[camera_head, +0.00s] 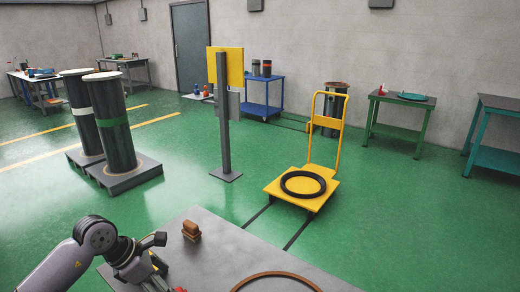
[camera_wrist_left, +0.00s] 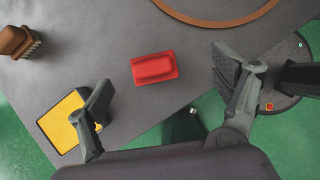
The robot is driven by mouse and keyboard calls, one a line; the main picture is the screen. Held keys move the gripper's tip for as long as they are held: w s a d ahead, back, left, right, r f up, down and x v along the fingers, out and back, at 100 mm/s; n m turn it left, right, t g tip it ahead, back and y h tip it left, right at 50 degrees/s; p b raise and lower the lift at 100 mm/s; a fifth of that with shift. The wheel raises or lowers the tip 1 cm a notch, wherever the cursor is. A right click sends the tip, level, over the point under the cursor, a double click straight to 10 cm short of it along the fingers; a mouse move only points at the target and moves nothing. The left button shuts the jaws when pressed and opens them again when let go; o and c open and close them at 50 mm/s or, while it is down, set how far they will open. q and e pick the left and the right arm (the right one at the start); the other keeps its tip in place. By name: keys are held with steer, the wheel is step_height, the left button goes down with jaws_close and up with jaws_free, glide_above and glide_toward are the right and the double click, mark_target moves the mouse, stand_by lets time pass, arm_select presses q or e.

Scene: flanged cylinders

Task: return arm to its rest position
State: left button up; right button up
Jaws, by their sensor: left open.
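My left arm (camera_head: 75,255) comes in at the lower left of the head view, over the near edge of the grey table (camera_head: 220,260). My left gripper (camera_head: 150,262) is open and empty, with its fingers spread apart. In the left wrist view its two fingers (camera_wrist_left: 163,90) stand on either side of a red block (camera_wrist_left: 154,68) lying on the table. I see no contact between the fingers and the block. My right arm and gripper are not in view.
A wooden brush (camera_head: 191,230) stands on the table near its far corner. A brown ring (camera_head: 275,276) lies to its right. A yellow pad (camera_wrist_left: 62,122) shows near the table edge. Beyond are a yellow cart (camera_head: 302,188) and tall flanged cylinders (camera_head: 112,125) on a pallet.

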arm_select(q)
steer(key=d+r+t+h, duration=0.1)
steer(key=d+r+h, duration=0.3)
steer(key=d, duration=0.6)
steer(key=d+r+n+t+h, duration=0.7)
steer(key=r+n+t, duration=0.1)
steer(key=r+n, duration=0.25)
steer(key=a+f+n+t+y, duration=0.4)
steer(key=a+n+t+y, duration=0.7)
steer(key=n, duration=1.2)
steer(key=s+a+f+n+g+y, duration=0.4)
steer(key=a+f+n+g+y, duration=0.15)
steer(key=f+g+y, duration=0.2)
steer(key=s+d+f+n+g+h, duration=0.1)
steer(key=s+d+f+n+g, duration=0.2)
steer(key=s+f+g, duration=0.6)
steer(key=s+d+f+n+g+h, duration=0.25)
steer(key=s+f, duration=0.45)
steer(key=s, duration=0.5)
step_height(320, 180, down, 24)
steer(key=g, duration=0.2)
steer(key=s+a+f+g+y, duration=0.1)
steer(key=s+a+f, duration=0.1)
steer(key=s+f, duration=1.5)
steer(key=shift+s+a+f, duration=0.3)
steer(key=shift+s, duration=0.1)
